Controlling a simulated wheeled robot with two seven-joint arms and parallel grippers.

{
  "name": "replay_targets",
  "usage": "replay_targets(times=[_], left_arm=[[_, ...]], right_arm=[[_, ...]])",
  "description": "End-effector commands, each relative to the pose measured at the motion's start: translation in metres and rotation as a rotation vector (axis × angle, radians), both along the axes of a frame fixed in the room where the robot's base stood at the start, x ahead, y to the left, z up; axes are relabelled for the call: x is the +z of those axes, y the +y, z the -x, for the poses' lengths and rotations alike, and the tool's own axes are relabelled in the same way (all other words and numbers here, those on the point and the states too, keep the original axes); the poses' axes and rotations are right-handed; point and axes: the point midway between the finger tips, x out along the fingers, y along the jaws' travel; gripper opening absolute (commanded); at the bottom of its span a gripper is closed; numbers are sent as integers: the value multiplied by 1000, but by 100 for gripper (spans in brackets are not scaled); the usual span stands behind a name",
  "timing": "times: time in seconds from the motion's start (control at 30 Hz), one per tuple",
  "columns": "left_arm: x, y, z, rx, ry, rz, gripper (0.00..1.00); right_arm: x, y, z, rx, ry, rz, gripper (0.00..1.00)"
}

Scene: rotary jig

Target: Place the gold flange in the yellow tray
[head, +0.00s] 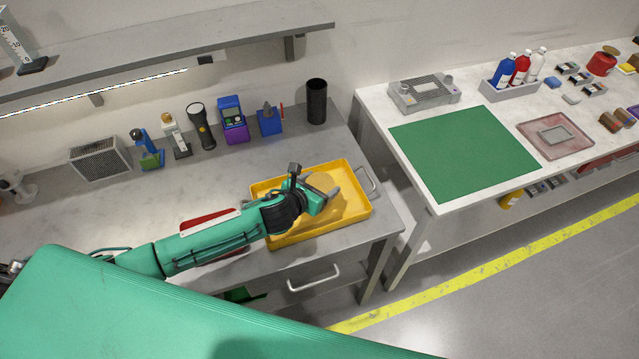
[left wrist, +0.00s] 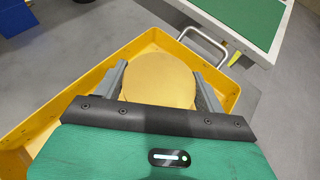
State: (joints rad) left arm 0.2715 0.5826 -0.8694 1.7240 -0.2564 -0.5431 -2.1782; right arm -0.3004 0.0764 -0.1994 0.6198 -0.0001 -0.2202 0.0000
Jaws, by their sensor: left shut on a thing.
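The gold flange (left wrist: 160,80) is a round flat gold disc between the fingers of my left gripper (left wrist: 160,88). It also shows in the head view (head: 320,182), partly behind the gripper. My left gripper (head: 324,190) is shut on it, with one finger on each side of the disc. The flange is over the yellow tray (head: 290,236), inside its outline, toward the right end. I cannot tell whether the flange touches the tray floor. The tray lies on the grey bench near its front right edge. My right gripper is not in view.
A silver handle (head: 367,180) is at the tray's right end. A black cup (head: 316,101), a blue block (head: 269,121), a purple device (head: 233,119) and a flashlight (head: 201,126) stand behind. A white table with a green mat (head: 463,152) is to the right, across a narrow gap.

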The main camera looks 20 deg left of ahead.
Motion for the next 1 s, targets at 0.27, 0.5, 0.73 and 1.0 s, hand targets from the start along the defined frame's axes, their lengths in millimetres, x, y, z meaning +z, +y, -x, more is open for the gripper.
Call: replay_targets(times=[0.27,0.5,0.73,1.0], left_arm=[[-2,0,0,0,0,0,93],[0,0,0,0,0,0,93],[8,8,18,-1,-1,-2,93],[29,24,60,-2,-1,-3,93]], right_arm=[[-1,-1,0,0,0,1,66],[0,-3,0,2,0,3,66],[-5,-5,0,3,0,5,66],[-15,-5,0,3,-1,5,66]])
